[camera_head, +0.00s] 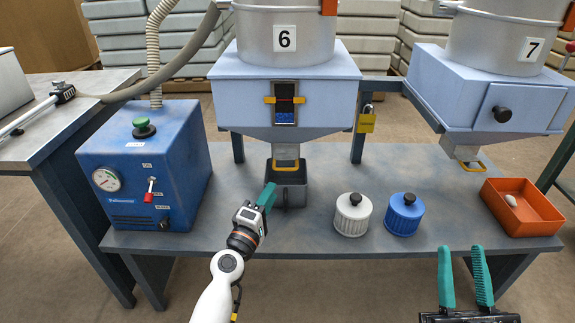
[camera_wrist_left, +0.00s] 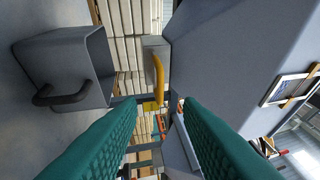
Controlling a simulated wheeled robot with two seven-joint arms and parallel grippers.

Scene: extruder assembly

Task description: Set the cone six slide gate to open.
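Cone six (camera_head: 285,38) is a grey metal drum marked 6 on a blue-grey hopper. Its slide gate (camera_head: 286,153) is a metal plate under the outlet with a yellow handle (camera_head: 286,168). The left wrist view shows the yellow handle (camera_wrist_left: 158,80) ahead of my fingertips, apart from them. My left gripper (camera_head: 269,194) is in front of and slightly left of the gate, with teal fingers. In the left wrist view its fingers (camera_wrist_left: 160,102) are spread with nothing between them. My right gripper (camera_head: 464,250) is open and empty at the front right, away from the cone.
A dark grey bin (camera_head: 291,192) stands below the outlet, near my left gripper. White (camera_head: 352,214) and blue (camera_head: 404,214) lidded jars stand to its right. A blue machine (camera_head: 145,172) is at left. Cone seven (camera_head: 505,45) and an orange tray (camera_head: 535,219) are at right.

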